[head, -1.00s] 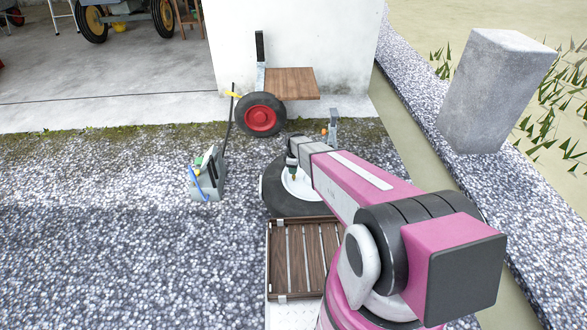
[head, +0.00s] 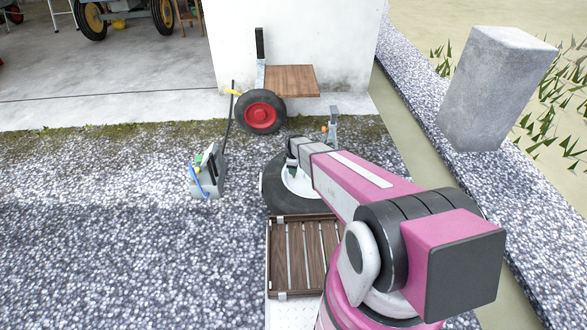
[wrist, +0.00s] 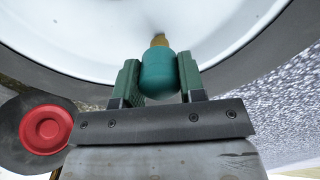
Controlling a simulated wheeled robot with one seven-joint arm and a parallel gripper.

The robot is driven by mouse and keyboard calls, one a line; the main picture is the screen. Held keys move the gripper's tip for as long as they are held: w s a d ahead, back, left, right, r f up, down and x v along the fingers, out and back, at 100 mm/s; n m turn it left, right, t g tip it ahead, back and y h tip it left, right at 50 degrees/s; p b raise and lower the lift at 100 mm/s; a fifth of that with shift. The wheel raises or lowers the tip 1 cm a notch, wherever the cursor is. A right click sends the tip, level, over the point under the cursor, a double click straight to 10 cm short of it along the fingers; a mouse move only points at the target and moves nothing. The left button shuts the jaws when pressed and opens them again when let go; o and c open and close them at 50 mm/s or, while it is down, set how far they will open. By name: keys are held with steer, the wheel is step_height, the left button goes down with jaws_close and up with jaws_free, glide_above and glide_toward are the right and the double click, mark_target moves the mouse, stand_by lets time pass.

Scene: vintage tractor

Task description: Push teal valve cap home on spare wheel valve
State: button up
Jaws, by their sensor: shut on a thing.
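The teal valve cap (wrist: 158,72) sits between the green fingers of my gripper (wrist: 160,78) in the wrist view, and the gripper is shut on it. The brass valve (wrist: 159,40) shows just beyond the cap's far end, in line with it and seeming to meet it. How far the cap is over the valve I cannot tell. The spare wheel (head: 285,206) lies flat, with a black tyre and a white rim (wrist: 95,30). In the head view my gripper is over the rim, and my arm hides the cap and the valve.
A grey can-like box (head: 208,178) with a blue hose is to the left. A cart with a red-hubbed wheel (head: 261,114) stands behind, and a concrete post (head: 492,90) at right. Gravel at left is clear.

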steer(key=shift+f, duration=0.35)
steer(key=o, duration=1)
